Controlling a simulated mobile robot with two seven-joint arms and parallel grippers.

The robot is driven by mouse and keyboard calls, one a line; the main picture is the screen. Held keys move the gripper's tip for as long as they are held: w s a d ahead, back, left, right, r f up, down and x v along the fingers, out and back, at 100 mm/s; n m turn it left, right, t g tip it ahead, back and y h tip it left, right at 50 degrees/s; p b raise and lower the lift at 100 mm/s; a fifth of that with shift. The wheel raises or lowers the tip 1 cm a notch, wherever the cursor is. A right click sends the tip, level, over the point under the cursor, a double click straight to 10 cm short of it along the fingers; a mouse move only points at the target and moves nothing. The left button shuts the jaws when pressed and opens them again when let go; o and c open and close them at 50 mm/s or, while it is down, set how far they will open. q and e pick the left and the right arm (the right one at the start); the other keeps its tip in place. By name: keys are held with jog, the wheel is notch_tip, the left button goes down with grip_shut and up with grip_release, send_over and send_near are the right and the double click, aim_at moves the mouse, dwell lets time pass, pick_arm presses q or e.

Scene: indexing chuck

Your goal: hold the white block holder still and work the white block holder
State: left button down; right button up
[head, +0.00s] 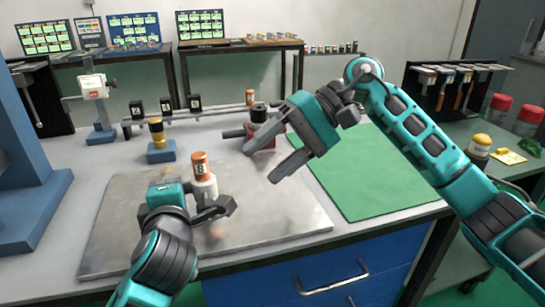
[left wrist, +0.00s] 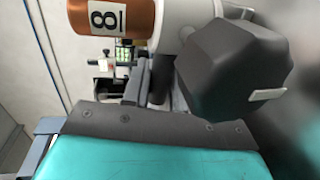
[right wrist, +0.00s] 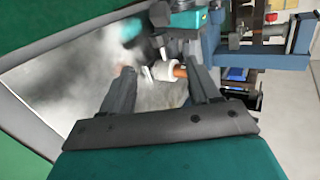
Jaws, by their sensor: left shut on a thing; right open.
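The white block holder (head: 205,189) stands upright on the metal plate in the head view. A copper-coloured cylinder marked 8 (head: 200,164) sits in its top. My left gripper (head: 208,204) is shut on the holder from the left and near side. In the left wrist view the holder (left wrist: 176,22) and the cylinder (left wrist: 98,18) are partly cut off by the frame and a dark finger. My right gripper (head: 264,163) is open and empty, above and to the right of the holder. In the right wrist view the holder (right wrist: 167,70) shows between its fingers, farther off.
The metal plate (head: 270,218) is otherwise mostly clear. A red fixture with a dark top (head: 262,136) stands behind my right gripper. A blue block with a yellow-black piece (head: 158,145) is at the back left. A green mat (head: 370,175) lies right, empty.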

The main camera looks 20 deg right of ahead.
jog(key=shift+n, duration=0.9)
jog(key=x, duration=1.2)
jog(key=shift+f, duration=0.25)
jog(key=shift+f+y, duration=0.1)
jog(key=shift+y, duration=0.4)
jog(key=d+r+n+t, duration=0.1)
jog(key=d+r+n, duration=0.1)
jog(key=n, duration=0.9)
jog(key=s+d+r+n+t, duration=0.1)
jog(key=d+n, duration=0.4)
jog(key=n, duration=0.6)
jog(key=s+d+r+n, duration=0.1)
jog(key=d+r+n, duration=0.1)
jog(key=n, duration=0.9)
jog(key=shift+d+r+n+t, duration=0.3)
jog(key=shift+d+r+t, duration=0.1)
jog(key=shift+d, duration=0.5)
